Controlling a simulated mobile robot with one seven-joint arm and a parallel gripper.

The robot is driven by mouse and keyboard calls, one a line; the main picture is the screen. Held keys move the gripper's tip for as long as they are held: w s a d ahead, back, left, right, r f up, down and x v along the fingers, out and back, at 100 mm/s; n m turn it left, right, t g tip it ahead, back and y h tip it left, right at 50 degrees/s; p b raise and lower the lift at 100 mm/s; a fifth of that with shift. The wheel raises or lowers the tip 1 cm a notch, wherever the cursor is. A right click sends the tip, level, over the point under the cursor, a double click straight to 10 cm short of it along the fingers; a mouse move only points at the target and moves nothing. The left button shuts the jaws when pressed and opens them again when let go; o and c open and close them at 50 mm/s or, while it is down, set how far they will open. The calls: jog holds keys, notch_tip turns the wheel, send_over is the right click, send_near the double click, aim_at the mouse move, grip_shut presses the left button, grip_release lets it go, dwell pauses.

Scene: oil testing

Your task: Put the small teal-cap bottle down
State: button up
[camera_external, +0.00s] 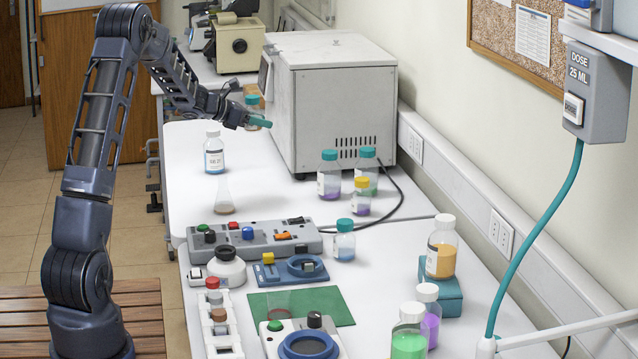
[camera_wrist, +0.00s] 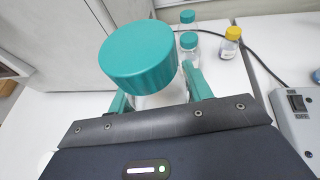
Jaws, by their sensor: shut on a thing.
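My gripper (camera_wrist: 158,88) is shut on a small teal-cap bottle (camera_wrist: 140,60). In the wrist view its broad teal cap faces the camera, and the pale body is mostly hidden below it between the teal fingers. In the external view my gripper (camera_external: 257,122) is over the far part of the white bench, just left of the grey-white box-shaped machine. A teal-cap bottle (camera_external: 252,99) shows right behind and above the fingers there; I cannot tell clearly whether it is the held one. The contact between the held bottle and the bench is hidden.
The machine (camera_external: 335,100) stands close on the right. A labelled bottle (camera_external: 214,155) and a flask (camera_external: 224,196) stand nearer. Teal-cap bottles (camera_external: 329,175) and a yellow-cap bottle (camera_external: 361,196) stand before the machine, near a black cable. White bench (camera_external: 262,170) is clear between these.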

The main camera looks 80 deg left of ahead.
aim_at(210, 185)
jog(key=s+a+n+g+y, duration=0.1)
jog(key=s+a+n+y, duration=0.15)
jog(key=s+a, duration=1.1)
jog(key=shift+y, duration=0.25)
jog(key=f, duration=2)
jog(key=shift+s+d+f, duration=0.15)
jog(key=shift+d, duration=0.25)
jog(key=shift+f, duration=0.15)
jog(key=o, duration=1.1)
jog(key=shift+r, duration=0.2)
jog(key=v, duration=1.2)
